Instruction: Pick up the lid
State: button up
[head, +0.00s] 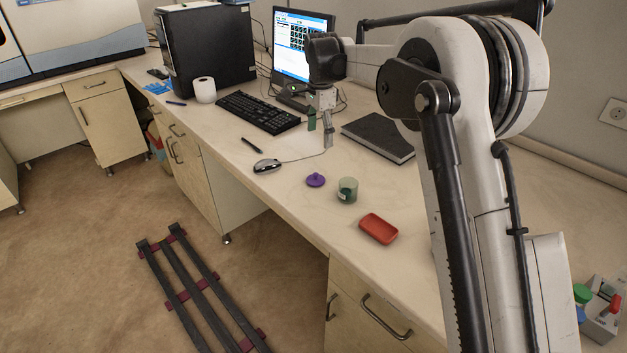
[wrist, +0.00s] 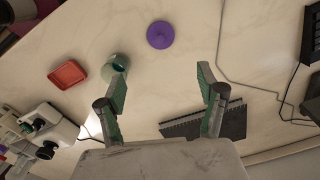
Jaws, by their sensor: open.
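The purple lid (head: 315,180) lies flat on the desk, with a small knob on top, left of a green translucent jar (head: 347,190). In the wrist view the lid (wrist: 160,35) is a purple disc at the top middle, beyond the fingertips, and the jar (wrist: 117,66) is partly behind the left finger. My gripper (head: 320,128) hangs above the desk, behind the lid and near the keyboard. In the wrist view my gripper (wrist: 162,80) is open, its two green-padded fingers wide apart with nothing between them.
A red tray (head: 379,229) sits right of the jar. A mouse (head: 267,166), a pen (head: 251,145) and a keyboard (head: 258,112) lie to the left. A dark notebook (head: 378,137) lies behind. Bare desk surrounds the lid.

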aim_at(316, 173)
jog(key=f, duration=0.3)
jog(key=a+f, duration=0.1)
jog(key=f, duration=0.3)
jog(key=w+f, duration=0.1)
jog(key=f, duration=0.2)
jog(key=shift+a+f, duration=0.15)
jog(key=shift+a, duration=0.1)
jog(key=shift+s+d+f+p, duration=0.15)
jog(key=shift+s+f+p, duration=0.05)
jog(key=shift+f, duration=1.15)
jog(key=shift+s+d+f+p, duration=0.1)
jog(key=shift+s+f+p, duration=0.05)
jog(key=shift+f, duration=1.15)
jog(key=c, duration=0.9)
